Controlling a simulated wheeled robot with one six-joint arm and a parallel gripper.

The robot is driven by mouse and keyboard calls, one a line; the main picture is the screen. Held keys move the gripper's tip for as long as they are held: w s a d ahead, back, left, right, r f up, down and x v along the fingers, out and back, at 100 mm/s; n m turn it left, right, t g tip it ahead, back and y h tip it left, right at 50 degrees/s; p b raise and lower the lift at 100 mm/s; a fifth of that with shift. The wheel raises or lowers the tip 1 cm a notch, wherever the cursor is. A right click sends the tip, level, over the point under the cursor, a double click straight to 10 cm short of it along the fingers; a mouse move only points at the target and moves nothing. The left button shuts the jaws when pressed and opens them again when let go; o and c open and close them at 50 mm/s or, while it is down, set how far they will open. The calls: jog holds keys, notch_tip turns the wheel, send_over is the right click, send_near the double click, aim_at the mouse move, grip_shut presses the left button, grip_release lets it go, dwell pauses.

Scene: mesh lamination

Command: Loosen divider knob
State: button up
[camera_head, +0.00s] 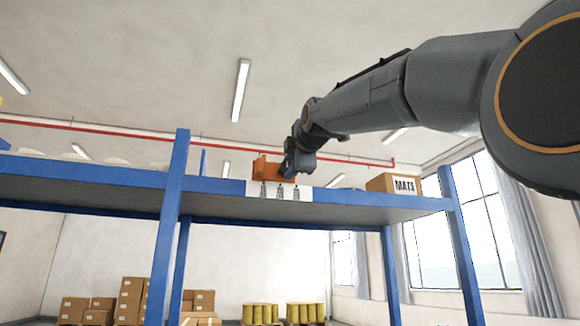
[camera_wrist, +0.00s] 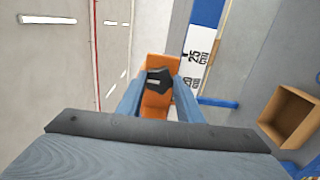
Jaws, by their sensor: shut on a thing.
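The orange divider (camera_head: 262,170) stands on the blue shelf's upper deck, near the shelf's front edge, behind a white label strip. In the wrist view the orange divider (camera_wrist: 158,104) lies between my fingers and carries a black knob (camera_wrist: 159,81). My gripper (camera_head: 290,166) reaches down to the divider from the upper right. In the wrist view my gripper (camera_wrist: 160,92) has its two blue-grey fingers on either side of the knob, shut on it. In the head view the knob is hidden by the gripper.
A cardboard box marked MATS (camera_head: 400,185) stands on the deck to the right; an open cardboard box (camera_wrist: 290,115) shows in the wrist view. The blue shelf (camera_head: 100,175) has an upright (camera_head: 170,220) left of the divider. A white label strip (camera_wrist: 200,50) runs along the shelf edge.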

jog(key=o, duration=1.1)
jog(key=shift+b+v, duration=1.55)
jog(key=shift+v, duration=2.35)
